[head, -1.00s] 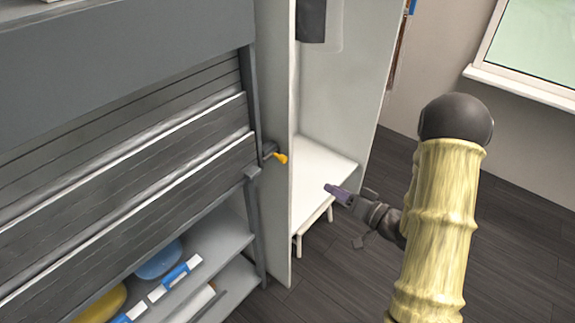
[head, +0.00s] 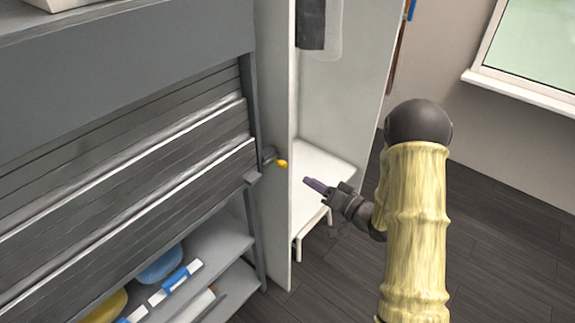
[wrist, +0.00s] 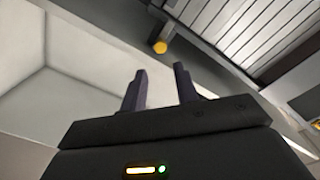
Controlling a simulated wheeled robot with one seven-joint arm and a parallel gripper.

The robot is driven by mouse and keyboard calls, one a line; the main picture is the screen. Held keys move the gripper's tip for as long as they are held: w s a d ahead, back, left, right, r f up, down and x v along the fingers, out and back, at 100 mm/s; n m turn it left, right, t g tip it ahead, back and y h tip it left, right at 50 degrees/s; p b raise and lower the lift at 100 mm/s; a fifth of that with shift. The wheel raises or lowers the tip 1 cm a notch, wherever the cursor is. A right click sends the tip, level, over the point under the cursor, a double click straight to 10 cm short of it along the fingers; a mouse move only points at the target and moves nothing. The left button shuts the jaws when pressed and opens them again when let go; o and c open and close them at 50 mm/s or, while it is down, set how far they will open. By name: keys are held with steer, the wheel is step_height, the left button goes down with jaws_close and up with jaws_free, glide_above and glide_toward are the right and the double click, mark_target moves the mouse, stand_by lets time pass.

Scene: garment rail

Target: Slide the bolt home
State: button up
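The bolt (head: 281,163) shows as a small yellow-orange knob on a grey stem at the right edge of the slatted grey shutter (head: 130,165). In the wrist view the knob (wrist: 160,47) lies beyond the fingertips, near the top centre, beside the slats. My gripper (head: 314,184) is to the right of the knob and a little lower in the head view, apart from it. In the wrist view its two fingers (wrist: 160,82) are spread with nothing between them. The bolt's seat is not clear in either view.
A white open cabinet (head: 325,100) with a low white shelf or bench stands just behind my gripper. Below the shutter, shelves (head: 235,240) hold blue and yellow items. A window (head: 530,45) is at the right. Dark floor (head: 500,250) is clear at the lower right.

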mark_target(286, 166)
steer(key=p+x, duration=0.1)
steer(key=x, duration=0.9)
steer(key=shift+w+a+p, duration=0.15)
steer(key=shift+p, duration=0.25)
jaws_close()
